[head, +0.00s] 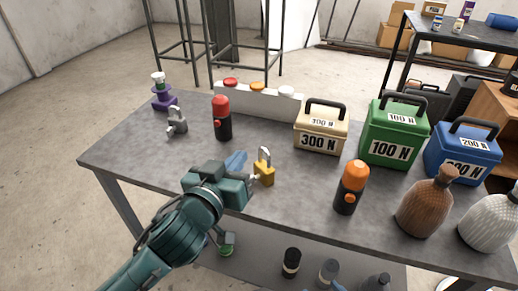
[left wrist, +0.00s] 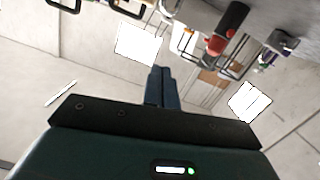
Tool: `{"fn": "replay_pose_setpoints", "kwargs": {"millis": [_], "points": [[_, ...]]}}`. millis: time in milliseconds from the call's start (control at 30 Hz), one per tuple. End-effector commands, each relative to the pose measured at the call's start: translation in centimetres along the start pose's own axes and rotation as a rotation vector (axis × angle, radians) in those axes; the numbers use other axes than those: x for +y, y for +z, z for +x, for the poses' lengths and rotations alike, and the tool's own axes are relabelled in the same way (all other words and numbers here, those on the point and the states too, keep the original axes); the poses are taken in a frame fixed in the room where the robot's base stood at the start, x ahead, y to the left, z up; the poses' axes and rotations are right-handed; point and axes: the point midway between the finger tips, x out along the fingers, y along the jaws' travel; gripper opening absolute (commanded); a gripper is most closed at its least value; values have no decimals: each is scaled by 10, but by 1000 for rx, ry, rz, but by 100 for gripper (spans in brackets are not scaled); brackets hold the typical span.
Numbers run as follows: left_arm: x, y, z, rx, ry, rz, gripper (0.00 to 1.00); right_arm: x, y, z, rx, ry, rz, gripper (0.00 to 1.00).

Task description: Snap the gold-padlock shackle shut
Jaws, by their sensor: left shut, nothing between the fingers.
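The gold padlock (head: 264,174) stands upright on the grey table (head: 185,160), with its silver shackle sticking up from the body. Whether the shackle is latched is too small to tell. My left gripper (head: 238,160) is just left of the padlock in the head view, its blue fingers closed together and empty. The closed fingers also show in the left wrist view (left wrist: 161,85). I cannot tell whether the gripper touches the padlock. The gold padlock is not clearly seen in the left wrist view. My right gripper is in neither view.
A grey padlock (head: 177,122) and a red-topped black cylinder (head: 222,120) stand behind left. An orange-topped cylinder (head: 350,188) is to the right. A beige 300 N box (head: 320,130), a green 100 N box (head: 394,135) and a button panel (head: 258,102) stand further back.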

Motion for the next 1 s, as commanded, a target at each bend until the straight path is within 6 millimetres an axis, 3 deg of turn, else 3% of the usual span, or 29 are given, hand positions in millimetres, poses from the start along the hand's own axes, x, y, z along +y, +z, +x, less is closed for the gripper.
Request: {"fn": "replay_pose_setpoints", "kwargs": {"millis": [167, 533, 700, 1000], "points": [[0, -2, 22, 0, -1, 2, 0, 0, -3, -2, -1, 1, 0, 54], [0, -2, 98, 1, -1, 2, 0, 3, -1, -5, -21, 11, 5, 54], [0, 26, 104, -3, 0, 1, 0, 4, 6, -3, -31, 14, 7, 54], [0, 40, 107, -1, 1, 0, 0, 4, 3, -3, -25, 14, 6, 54]]}}
